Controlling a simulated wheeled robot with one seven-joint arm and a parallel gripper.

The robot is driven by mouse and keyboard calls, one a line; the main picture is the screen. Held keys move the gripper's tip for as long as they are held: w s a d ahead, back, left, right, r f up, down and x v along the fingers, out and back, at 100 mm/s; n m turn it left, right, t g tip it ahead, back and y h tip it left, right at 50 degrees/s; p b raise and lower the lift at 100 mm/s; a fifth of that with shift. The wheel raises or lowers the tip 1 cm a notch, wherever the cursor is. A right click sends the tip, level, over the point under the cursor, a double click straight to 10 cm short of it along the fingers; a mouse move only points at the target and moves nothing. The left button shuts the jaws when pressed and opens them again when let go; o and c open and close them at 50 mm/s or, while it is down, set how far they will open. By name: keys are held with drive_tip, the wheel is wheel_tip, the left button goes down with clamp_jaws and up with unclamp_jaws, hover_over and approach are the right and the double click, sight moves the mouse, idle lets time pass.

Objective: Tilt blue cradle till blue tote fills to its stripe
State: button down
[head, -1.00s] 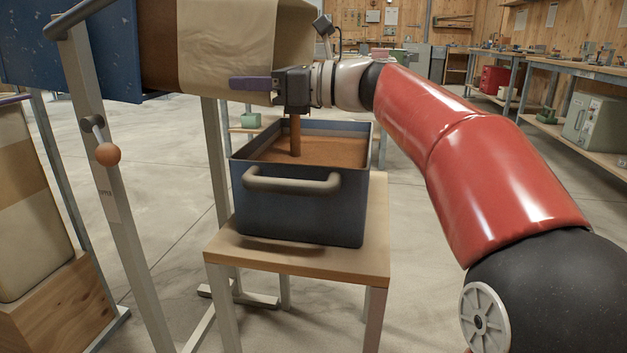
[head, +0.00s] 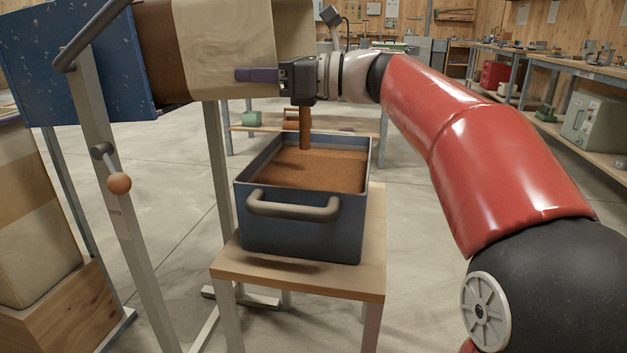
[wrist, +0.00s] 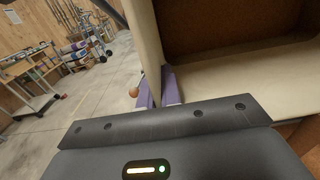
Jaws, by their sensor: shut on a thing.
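The blue cradle (head: 75,62) stands on a metal frame at upper left, holding a brown and cream sack (head: 207,55) on its side. My gripper (head: 240,75) is at the sack's open end. In the wrist view its purple fingers (wrist: 168,75) are shut on the sack's cream edge (wrist: 145,40); the exact contact is partly hidden. A brown stream of feed (head: 305,128) falls below my gripper into the blue tote (head: 300,238). Brown feed (head: 320,172) covers the tote's inside, below the rim. I cannot make out a stripe.
The tote rests on a small wooden-topped stand (head: 300,278). A lever with an orange ball (head: 119,183) is on the cradle frame. A cream sack (head: 35,215) sits on a wooden block (head: 55,310) at left. Benches (head: 560,75) line the right; open floor lies between.

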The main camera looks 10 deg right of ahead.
sight(247, 0)
drive_tip(key=shift+r, duration=0.5)
wheel_tip(247, 0, up, 6)
drive_tip(key=p, duration=0.6)
drive_tip(key=shift+a+r+p, duration=0.1)
drive_tip(key=shift+r+p, duration=0.15)
drive_tip(key=shift+p, duration=0.15)
drive_tip(key=shift+r+p, duration=0.35)
drive_tip(key=shift+p, duration=0.05)
drive_tip(key=r+p, duration=0.2)
drive_tip(key=shift+w+a+r+p, duration=0.15)
drive_tip(key=shift+a+r+p, duration=0.1)
drive_tip(key=shift+a+p, duration=0.15)
drive_tip(key=c, duration=1.5)
unclamp_jaws()
drive_tip(key=shift+d, duration=0.1)
drive_tip(key=shift+d, duration=0.1)
